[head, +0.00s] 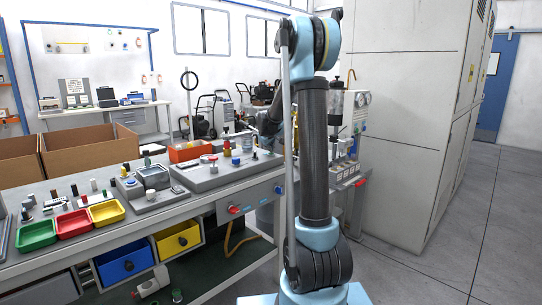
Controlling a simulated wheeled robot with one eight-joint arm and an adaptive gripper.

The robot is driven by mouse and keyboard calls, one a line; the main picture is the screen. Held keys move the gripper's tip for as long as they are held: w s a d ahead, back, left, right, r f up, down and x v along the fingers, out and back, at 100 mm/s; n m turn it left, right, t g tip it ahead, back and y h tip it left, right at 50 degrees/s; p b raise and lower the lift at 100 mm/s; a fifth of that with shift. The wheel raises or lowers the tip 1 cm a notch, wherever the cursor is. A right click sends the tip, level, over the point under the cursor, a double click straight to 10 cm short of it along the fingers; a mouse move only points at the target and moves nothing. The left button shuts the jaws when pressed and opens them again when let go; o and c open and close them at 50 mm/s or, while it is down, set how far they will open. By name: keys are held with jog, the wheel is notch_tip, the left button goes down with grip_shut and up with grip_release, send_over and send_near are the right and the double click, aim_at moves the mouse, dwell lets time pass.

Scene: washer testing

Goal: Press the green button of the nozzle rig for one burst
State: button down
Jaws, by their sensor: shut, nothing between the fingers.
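A rig with a clear upright cylinder, a round gauge (362,98) and several small fittings stands behind my arm at right of centre. It looks like the nozzle rig (345,145), but my arm covers its left part. I cannot make out a green button on it. My gripper appears to be the dark shape (267,123) just left of my upright arm link, above the far end of the bench. It is partly hidden by the arm and looks shut and empty. Its distance from the rig cannot be told.
A tall grey cabinet (405,110) stands at right. The floor at right is clear.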

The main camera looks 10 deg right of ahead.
jog(key=shift+r, duration=3.05)
jog(key=shift+s, duration=0.45)
jog(key=m+g, duration=0.2)
send_near(270, 153)
jog(key=s+d+r, duration=0.1)
jog(key=s+d, duration=0.2)
jog(key=s, duration=0.5)
jog(key=s+f+m+g, duration=0.1)
jog(key=s+f, duration=0.2)
jog(key=s, duration=1.3)
jog(key=s+f+m+g, duration=0.1)
jog(key=s+f, duration=0.4)
jog(key=s, duration=0.3)
jog(key=s+f+m+g+y, duration=0.1)
jog(key=s+f, duration=0.3)
jog(key=s, duration=0.5)
jog(key=s+f+m+g+y, duration=0.1)
jog(key=s+f, duration=0.4)
jog(key=s, duration=0.4)
jog(key=shift+a+f+g, duration=0.3)
jog(key=shift+a+g, duration=0.05)
jog(key=shift+g, duration=0.05)
